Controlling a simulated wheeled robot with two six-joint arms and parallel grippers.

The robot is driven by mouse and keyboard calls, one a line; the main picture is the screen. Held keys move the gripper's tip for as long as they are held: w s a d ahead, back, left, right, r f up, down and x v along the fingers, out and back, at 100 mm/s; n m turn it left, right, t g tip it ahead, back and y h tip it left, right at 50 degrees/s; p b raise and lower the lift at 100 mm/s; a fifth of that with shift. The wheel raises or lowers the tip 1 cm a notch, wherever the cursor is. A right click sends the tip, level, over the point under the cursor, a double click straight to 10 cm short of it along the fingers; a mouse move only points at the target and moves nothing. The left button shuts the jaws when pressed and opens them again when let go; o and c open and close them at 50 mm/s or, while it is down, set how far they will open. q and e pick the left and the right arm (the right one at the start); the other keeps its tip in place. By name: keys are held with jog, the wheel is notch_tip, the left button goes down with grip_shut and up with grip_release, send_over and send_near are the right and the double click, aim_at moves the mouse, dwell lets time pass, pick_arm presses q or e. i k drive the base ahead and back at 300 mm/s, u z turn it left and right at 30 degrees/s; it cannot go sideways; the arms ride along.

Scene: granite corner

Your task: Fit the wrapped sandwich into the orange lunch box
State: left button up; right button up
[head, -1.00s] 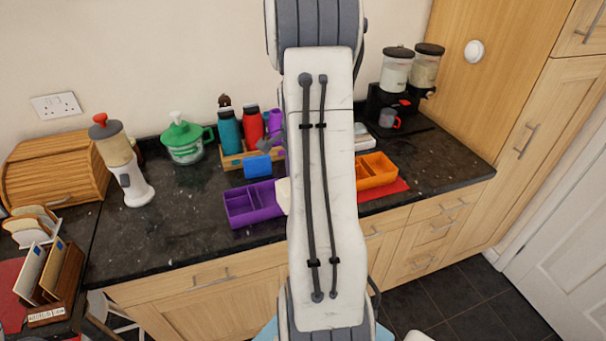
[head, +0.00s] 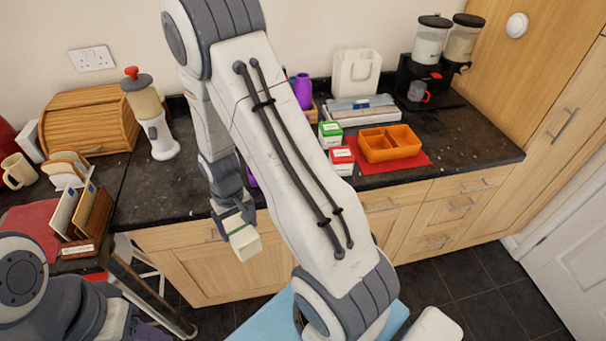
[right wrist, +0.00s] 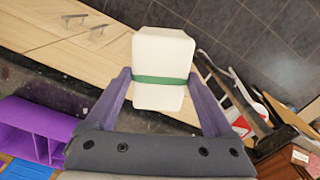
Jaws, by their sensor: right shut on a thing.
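The wrapped sandwich (head: 244,243), a pale block with a green band, is held in my right gripper (head: 234,219). In the head view it hangs in front of the counter's front edge, over the floor side. The right wrist view shows the sandwich (right wrist: 162,55) between both fingers of the right gripper (right wrist: 160,90), the green band across it. The orange lunch box (head: 390,143) stands open on a red mat (head: 421,158) at the counter's right, well right of the gripper. It has several compartments that look empty.
Two small white boxes, green-topped (head: 330,133) and red-topped (head: 342,160), stand just left of the lunch box. A white bag (head: 356,73) and dispensers (head: 448,45) are behind. A purple compartment box (right wrist: 32,130) is mostly hidden by my arm in the head view.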

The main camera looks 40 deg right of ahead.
aim_at(381, 144)
jog(key=z, duration=1.2)
